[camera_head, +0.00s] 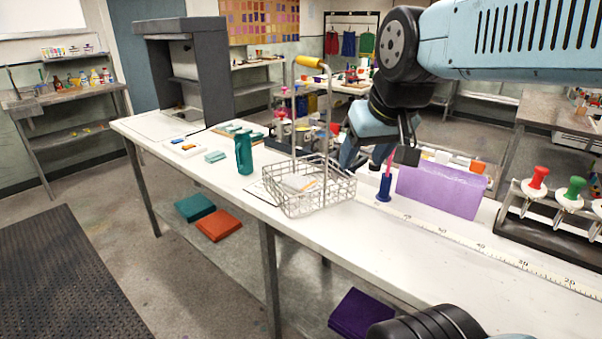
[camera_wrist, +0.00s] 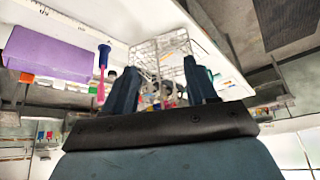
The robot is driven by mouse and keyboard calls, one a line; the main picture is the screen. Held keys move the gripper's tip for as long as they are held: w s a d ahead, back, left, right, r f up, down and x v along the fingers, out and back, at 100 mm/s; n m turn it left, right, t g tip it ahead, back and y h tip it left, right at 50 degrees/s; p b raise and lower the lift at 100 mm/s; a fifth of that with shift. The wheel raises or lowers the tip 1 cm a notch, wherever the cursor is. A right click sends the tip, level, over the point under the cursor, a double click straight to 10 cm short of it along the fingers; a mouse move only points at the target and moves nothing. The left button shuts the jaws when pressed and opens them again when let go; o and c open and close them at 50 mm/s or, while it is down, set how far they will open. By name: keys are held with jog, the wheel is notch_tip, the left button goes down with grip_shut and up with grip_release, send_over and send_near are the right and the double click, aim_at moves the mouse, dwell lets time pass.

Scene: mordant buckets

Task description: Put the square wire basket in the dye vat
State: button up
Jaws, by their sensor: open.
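The square wire basket (camera_head: 318,200) stands upright on the white bench near its front edge. Its tall wire handle rises to a yellow grip (camera_head: 310,62). My gripper (camera_head: 364,155) is just right of the basket, apart from the handle, and holds nothing. In the wrist view my gripper (camera_wrist: 162,82) has its two dark fingers spread, with the basket (camera_wrist: 160,48) beyond them. I cannot identify the dye vat with certainty in either view.
A teal bottle (camera_head: 244,154) stands left of the basket. A blue holder with a pink stick (camera_head: 384,188) and a purple panel (camera_head: 440,190) stand to the right. A rack with red and green knobs (camera_head: 560,215) is at the far right. The bench's front right is mostly clear.

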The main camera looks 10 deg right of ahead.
jog(key=w+r+n+t+y, duration=0.1)
jog(key=w+r, duration=1.1)
jog(key=w, duration=0.2)
jog(key=n+t, duration=0.1)
jog(key=t, duration=0.1)
send_near(309, 61)
jog(key=shift+s+d+r+y, duration=0.15)
jog(key=shift+d+r+y, duration=0.05)
jog(key=shift+d+r, duration=0.35)
jog(key=shift+s+d+r+y, duration=0.15)
jog(key=shift+d+r+y, duration=0.05)
jog(key=shift+d+r, duration=0.35)
jog(key=shift+w+r, duration=0.1)
jog(key=shift+w, duration=0.2)
jog(key=shift+w+a+f+n, duration=0.1)
jog(key=shift+w+f+n, duration=0.1)
jog(key=shift+w+n, duration=0.15)
jog(key=x, duration=0.7)
jog(key=shift+w+a+f, duration=0.1)
jog(key=shift+w+f, duration=0.05)
jog(key=shift+f, duration=0.1)
jog(key=shift+x, duration=2.65)
jog(key=shift+s+f, duration=0.2)
jog(key=shift+s, duration=0.05)
grip_shut()
jog(key=shift+r, duration=0.1)
